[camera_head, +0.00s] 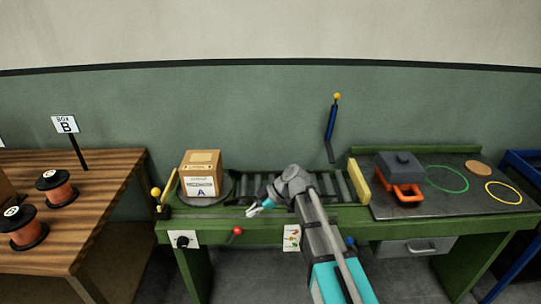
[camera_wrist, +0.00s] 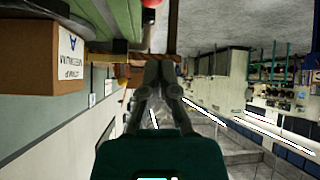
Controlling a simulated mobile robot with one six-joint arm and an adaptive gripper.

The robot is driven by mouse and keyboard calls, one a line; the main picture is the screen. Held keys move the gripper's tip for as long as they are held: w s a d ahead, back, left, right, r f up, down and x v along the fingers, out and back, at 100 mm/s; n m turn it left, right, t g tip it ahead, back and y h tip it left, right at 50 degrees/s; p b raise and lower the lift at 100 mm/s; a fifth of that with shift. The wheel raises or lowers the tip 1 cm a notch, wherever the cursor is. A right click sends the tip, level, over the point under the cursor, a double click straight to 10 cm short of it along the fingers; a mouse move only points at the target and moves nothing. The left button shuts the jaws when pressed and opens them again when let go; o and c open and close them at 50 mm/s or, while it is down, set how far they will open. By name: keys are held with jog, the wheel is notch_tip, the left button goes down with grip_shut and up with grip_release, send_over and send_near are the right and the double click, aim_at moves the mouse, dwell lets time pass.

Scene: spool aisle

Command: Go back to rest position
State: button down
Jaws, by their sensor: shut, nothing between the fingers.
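My gripper (camera_head: 256,208) is in front of the roller section of the green bench, a little right of the cardboard box. In the wrist view my gripper (camera_wrist: 160,65) points away from the camera, with its fingers together and nothing between them. My arm reaches up from the lower right of the head view to the bench. The cardboard box (camera_head: 201,174), marked A, stands upright on a round grey plate at the bench's left end. It also shows at the left of the wrist view (camera_wrist: 35,60), apart from my gripper.
The roller conveyor (camera_head: 343,187) is partly behind my arm. Right of it, a dark mat (camera_head: 440,203) holds a grey and orange tool (camera_head: 401,175) and rings. A wooden table (camera_head: 110,185) with copper spools (camera_head: 57,188) and a box B sign (camera_head: 67,125) stands at left. A lever (camera_head: 332,126) rises behind.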

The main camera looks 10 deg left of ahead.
jog(key=shift+d, duration=0.1)
jog(key=s+d+m+h+p, duration=0.2)
jog(key=s+d+m+h, duration=0.1)
jog(key=d+m, duration=0.4)
jog(key=s+d+r+m+t+h+p, duration=0.1)
jog(key=s+d+m+h+p, duration=0.2)
jog(key=d+m, duration=0.4)
jog(key=s+d+r+m+t+h+p, duration=0.1)
jog(key=s+d+m+h+p, duration=0.2)
jog(key=d+m, duration=0.4)
jog(key=s+d, duration=0.1)
jog(key=d, duration=0.7)
jog(key=shift+s+d+m, duration=0.3)
jog(key=shift+d+m, duration=0.1)
